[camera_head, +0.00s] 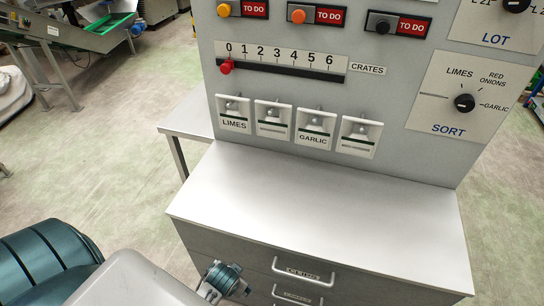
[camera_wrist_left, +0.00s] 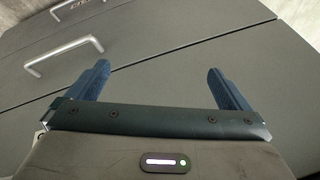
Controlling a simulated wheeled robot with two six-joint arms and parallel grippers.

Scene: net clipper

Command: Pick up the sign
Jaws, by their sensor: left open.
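Several small white signs hang on hooks on the grey panel in the head view. One reads LIMES (camera_head: 234,124) and another reads GARLIC (camera_head: 313,140). The sign between them (camera_head: 272,129) and the one at the right (camera_head: 357,148) have lettering too small to read. In the left wrist view my left gripper (camera_wrist_left: 157,68) is open and empty, its two blue fingers wide apart in front of grey drawer fronts. In the head view my left arm is low at the bottom left, below and well apart from the signs. My right gripper is not in view.
A bare grey cabinet top (camera_head: 320,205) lies below the signs. Drawer handles (camera_head: 303,272) stick out from its front. Above the signs are a CRATES slider with a red knob (camera_head: 226,67) and TO DO plates (camera_head: 318,16). A SORT dial (camera_head: 465,102) is at the right.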

